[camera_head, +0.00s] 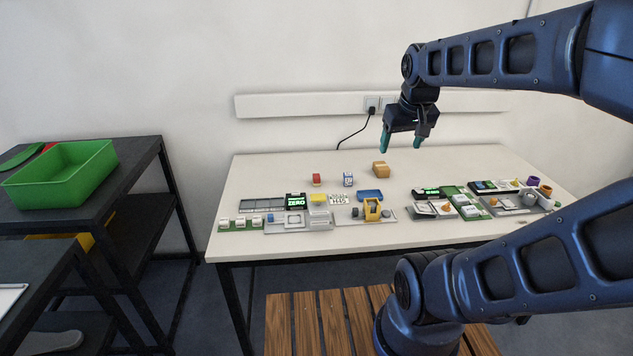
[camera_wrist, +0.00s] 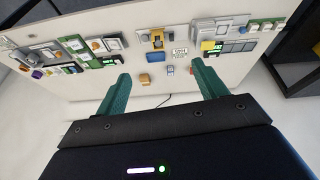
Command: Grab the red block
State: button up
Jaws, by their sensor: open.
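The red block (camera_head: 316,178) is small and stands on the white table (camera_head: 270,170), toward its back left. In the wrist view, which shows the table upside down, a bit of the red block (camera_wrist: 192,71) shows beside the tip of the right-hand finger; the rest seems hidden by it. My gripper (camera_head: 401,147) is open and empty, raised above the back of the table, well to the right of the red block. Its green fingers (camera_wrist: 161,72) are spread wide in the wrist view.
A blue-and-white block (camera_head: 348,180) and a tan block (camera_head: 381,170) stand right of the red block. Several electronic boards (camera_head: 290,222) line the table's front half. A green bin (camera_head: 60,178) sits on a dark shelf at left. A cable hangs from the wall socket (camera_head: 371,104).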

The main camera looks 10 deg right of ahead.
jog(key=w+a+n+g+h, duration=0.15)
jog(key=w+n, duration=0.25)
jog(key=w, duration=1.1)
jog(key=n+g+h, duration=0.3)
jog(key=n, duration=1)
send_over(316, 176)
jog(key=a, duration=0.4)
notch_tip(316, 176, down, 31)
jog(key=shift+w+x, duration=0.15)
jog(key=shift+x, duration=2.35)
jog(key=shift+w+x, duration=0.2)
jog(key=shift+x, duration=2.3)
jog(key=shift+d+r, duration=0.15)
jog(key=c, duration=1.1)
